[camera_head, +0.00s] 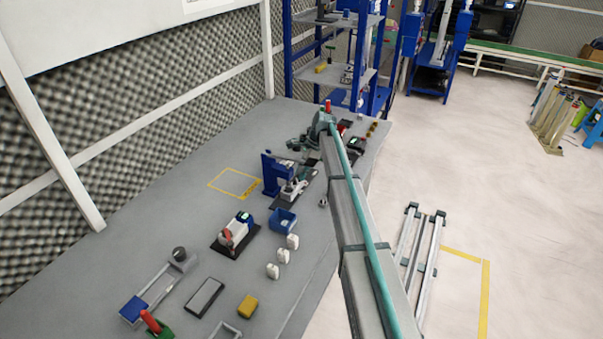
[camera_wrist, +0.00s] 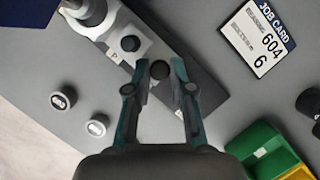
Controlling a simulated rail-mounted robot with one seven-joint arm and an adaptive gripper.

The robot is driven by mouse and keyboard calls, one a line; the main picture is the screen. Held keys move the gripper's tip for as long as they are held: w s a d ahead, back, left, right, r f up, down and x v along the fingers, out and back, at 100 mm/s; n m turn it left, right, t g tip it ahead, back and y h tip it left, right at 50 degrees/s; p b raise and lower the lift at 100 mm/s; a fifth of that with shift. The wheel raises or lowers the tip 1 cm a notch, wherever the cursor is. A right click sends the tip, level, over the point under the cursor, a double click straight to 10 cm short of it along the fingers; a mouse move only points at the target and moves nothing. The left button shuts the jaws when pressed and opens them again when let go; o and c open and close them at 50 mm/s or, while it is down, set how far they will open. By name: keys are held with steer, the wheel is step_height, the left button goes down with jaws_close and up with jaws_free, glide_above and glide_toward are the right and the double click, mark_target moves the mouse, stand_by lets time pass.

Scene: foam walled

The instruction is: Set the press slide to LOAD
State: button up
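The press (camera_head: 273,175) is a blue upright stand on a dark base, mid-table in the head view. In the wrist view, its pale slide (camera_wrist: 112,45) lies along the dark base plate (camera_wrist: 205,98) and carries a dark round cap. A black ball knob (camera_wrist: 160,70) shows between my fingertips, close to the slide's end. My gripper (camera_wrist: 160,76) is open around this knob; I cannot tell whether either finger touches it. The small mark on the slide is too small to read, and no LOAD label is legible.
A job card (camera_wrist: 258,38) lies right of the press in the wrist view. A green bin (camera_wrist: 262,150) is at lower right. Two round caps (camera_wrist: 63,98) (camera_wrist: 97,125) lie at left, near the table edge. In the head view, a blue bin (camera_head: 282,221) stands in front.

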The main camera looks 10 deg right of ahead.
jaws_close()
steer(key=w+d, duration=0.1)
steer(key=w, duration=0.1)
steer(key=w+d, duration=0.3)
steer(key=w, duration=0.1)
steer(key=shift+w+d, duration=0.25)
steer(key=shift+d, duration=0.15)
steer(key=shift+r, duration=0.1)
steer(key=o, duration=0.8)
jaws_free()
steer(key=shift+d, duration=0.1)
steer(key=v, duration=1.2)
